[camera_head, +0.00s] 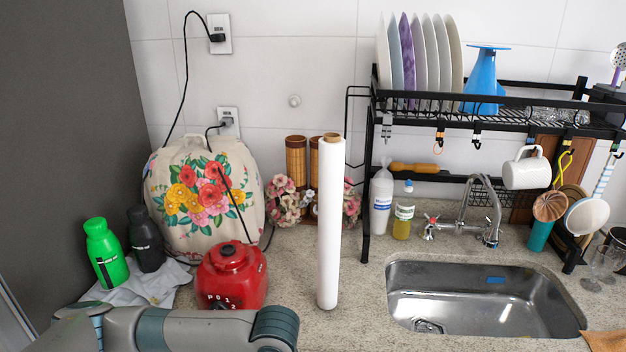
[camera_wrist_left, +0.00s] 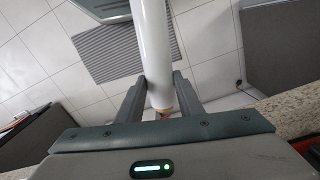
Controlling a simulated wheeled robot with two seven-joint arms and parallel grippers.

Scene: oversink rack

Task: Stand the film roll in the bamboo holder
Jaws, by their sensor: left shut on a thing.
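A white film roll (camera_head: 330,225) with a brown core stands upright in the middle of the head view, above the counter near its front. No fingers show on it there. The bamboo holder (camera_head: 296,158) is behind it against the wall, partly hidden by the roll. In the left wrist view my left gripper (camera_wrist_left: 160,100) is shut on a white roll (camera_wrist_left: 157,50), near its tan-ringed end. I cannot tell whether this is the same roll. In the head view my left arm shows at the bottom left, but its fingers do not. My right gripper is not in view.
Flowers (camera_head: 287,205) flank the holder. The black rack (camera_head: 368,190) and sink (camera_head: 480,300) are to the right. Green (camera_head: 104,252) and black bottles (camera_head: 147,240) stand at left.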

